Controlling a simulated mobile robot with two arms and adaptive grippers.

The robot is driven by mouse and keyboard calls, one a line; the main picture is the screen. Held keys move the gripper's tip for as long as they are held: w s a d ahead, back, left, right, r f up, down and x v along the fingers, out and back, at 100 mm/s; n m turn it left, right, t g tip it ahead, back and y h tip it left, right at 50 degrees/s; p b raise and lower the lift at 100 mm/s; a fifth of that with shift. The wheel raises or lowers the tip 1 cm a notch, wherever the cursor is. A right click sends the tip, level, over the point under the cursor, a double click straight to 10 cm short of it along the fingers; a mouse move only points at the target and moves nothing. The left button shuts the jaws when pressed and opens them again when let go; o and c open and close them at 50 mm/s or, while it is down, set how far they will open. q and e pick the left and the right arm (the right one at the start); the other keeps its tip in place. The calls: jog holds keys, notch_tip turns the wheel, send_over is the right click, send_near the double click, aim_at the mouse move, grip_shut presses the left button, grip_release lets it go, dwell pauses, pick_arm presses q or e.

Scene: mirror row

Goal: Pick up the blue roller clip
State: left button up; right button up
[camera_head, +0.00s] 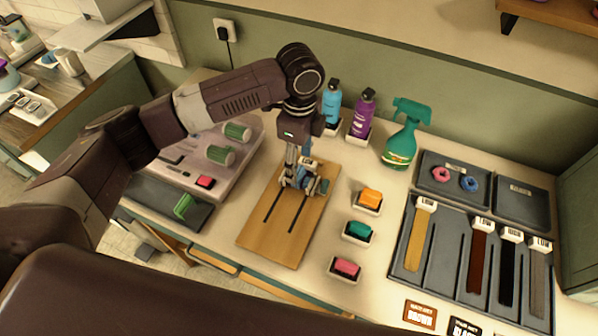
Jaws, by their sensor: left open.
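My left gripper (300,184) points down over the wooden board (268,232), its fingers open. A small blue piece (321,187), likely the blue roller clip, shows right at the fingertips on the board's upper part. The gripper hides much of it, and I cannot tell if the fingers touch it. Another bit of blue (306,148) shows behind the gripper's wrist; what it belongs to is unclear. My right gripper is out of view.
Blue (331,104) and purple (361,115) bottles and a green spray bottle (402,138) stand behind on the right. Small holders with orange (370,198), teal (359,230) and pink (346,267) blocks line the board's right. Green rollers (222,156) lie on the left tray (240,176).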

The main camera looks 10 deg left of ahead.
aim_at(299, 172)
pick_arm(q)
notch_tip(299, 172, down, 4)
jog(key=shift+s+r+p, duration=0.1)
jog(key=shift+s+p, duration=0.05)
jog(key=shift+p, duration=0.6)
jog(key=shift+f, duration=0.45)
jog(key=c, duration=1)
